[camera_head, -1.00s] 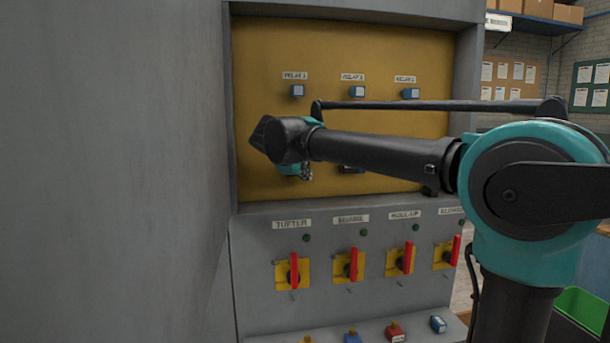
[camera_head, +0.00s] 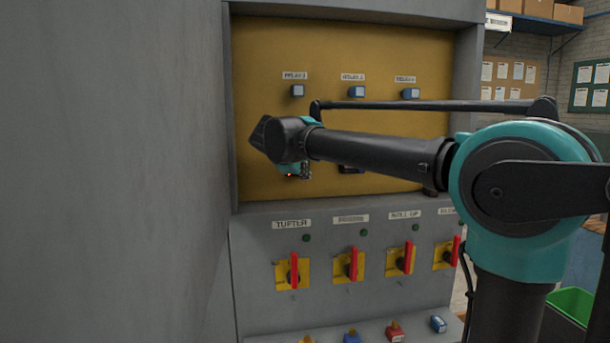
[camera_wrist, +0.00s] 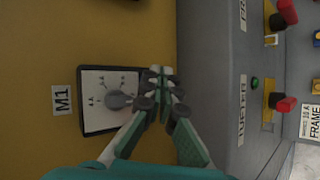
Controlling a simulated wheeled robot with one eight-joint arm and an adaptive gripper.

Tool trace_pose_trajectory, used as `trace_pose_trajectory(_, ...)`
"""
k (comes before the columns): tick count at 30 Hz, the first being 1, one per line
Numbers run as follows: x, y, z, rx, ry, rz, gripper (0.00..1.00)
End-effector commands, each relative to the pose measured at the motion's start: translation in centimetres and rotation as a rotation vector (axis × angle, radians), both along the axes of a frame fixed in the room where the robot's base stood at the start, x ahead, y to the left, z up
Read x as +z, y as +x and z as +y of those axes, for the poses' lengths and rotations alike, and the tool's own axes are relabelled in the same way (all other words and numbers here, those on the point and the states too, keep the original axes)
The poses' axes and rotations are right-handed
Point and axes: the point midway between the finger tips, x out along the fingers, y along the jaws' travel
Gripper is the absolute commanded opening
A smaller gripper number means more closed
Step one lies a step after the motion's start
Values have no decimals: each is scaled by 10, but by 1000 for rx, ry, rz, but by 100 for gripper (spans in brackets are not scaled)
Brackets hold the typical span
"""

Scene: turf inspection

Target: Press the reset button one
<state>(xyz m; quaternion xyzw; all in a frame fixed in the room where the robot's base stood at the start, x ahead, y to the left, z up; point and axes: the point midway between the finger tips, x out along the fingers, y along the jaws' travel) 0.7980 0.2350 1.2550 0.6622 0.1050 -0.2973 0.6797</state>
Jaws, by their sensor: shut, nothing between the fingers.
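Three small relay buttons sit in a row on the yellow back panel (camera_head: 262,60) in the head view. The left one (camera_head: 298,91), under a label that seems to read RELAY 1, looks grey; the middle (camera_head: 356,92) and right (camera_head: 410,93) ones look blue. My gripper (camera_head: 297,172) is below the left button, mostly hidden by my wrist. In the wrist view my gripper (camera_wrist: 161,72) is shut and empty. It is beside a plate marked M1 (camera_wrist: 97,113) with a round grey knob (camera_wrist: 118,100). No relay button shows in the wrist view.
Below the recess are several yellow switches with red handles, such as the TUFTER one (camera_head: 294,270), and small green lamps (camera_head: 306,238). Coloured buttons (camera_head: 395,331) line the bottom ledge. A grey cabinet wall (camera_head: 110,170) stands close on the left.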

Motion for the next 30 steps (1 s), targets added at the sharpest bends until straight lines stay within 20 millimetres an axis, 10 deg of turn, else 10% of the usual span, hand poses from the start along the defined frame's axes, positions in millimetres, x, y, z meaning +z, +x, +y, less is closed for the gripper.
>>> trace_pose_trajectory(30, 0, 8, 2, 0, 0, 0, 0)
